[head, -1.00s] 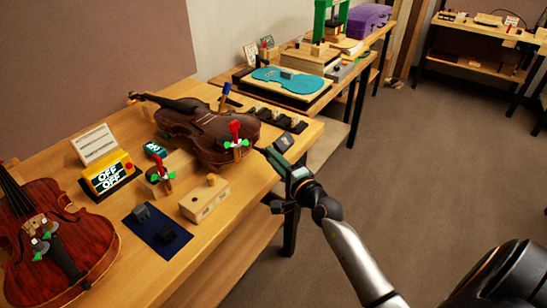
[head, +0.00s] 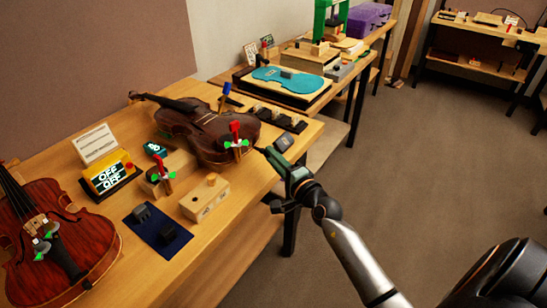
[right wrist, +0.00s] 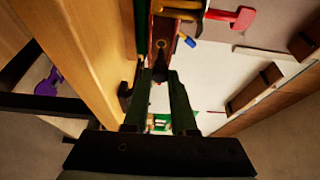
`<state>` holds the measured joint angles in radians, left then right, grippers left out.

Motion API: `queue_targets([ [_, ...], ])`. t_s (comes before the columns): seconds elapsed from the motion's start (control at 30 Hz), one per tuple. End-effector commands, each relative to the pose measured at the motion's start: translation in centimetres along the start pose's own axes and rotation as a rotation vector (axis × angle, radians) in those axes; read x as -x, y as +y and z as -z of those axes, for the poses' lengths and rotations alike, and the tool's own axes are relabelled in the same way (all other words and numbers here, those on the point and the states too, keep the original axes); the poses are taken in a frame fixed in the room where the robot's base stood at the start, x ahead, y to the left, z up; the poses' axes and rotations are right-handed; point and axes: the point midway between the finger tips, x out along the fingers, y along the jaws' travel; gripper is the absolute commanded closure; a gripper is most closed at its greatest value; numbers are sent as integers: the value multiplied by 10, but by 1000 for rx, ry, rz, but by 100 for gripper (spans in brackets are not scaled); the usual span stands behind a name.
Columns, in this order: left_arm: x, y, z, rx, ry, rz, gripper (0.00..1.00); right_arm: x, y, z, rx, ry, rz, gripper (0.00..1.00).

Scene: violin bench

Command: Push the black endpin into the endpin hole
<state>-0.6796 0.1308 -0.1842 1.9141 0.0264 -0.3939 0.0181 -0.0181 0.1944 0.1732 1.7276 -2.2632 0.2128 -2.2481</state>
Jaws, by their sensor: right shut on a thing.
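My right gripper (head: 270,156) is just to the right of that end, over the bench's edge. In the right wrist view its two fingers (right wrist: 156,92) are shut on the black endpin (right wrist: 160,73), a small dark piece at the fingertips. Beyond it is the violin's brown end (right wrist: 166,30), with a small round ring (right wrist: 162,43), possibly the endpin hole. The endpin appears apart from the ring, though the depth is hard to judge. My left gripper is out of view.
A wooden block (head: 205,200), a dark blue mat (head: 156,232) and a yellow-black sign box (head: 110,175) sit on the bench. A reddish violin (head: 50,240) lies at the left. The floor at right is clear.

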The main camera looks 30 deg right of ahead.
Motion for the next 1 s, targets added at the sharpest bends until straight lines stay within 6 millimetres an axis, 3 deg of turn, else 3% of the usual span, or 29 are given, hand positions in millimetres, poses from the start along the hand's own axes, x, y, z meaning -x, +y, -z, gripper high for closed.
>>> queue_targets([
  [1.0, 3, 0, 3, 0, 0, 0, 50, -14, 0, -6, 0, 0, 0, 100],
])
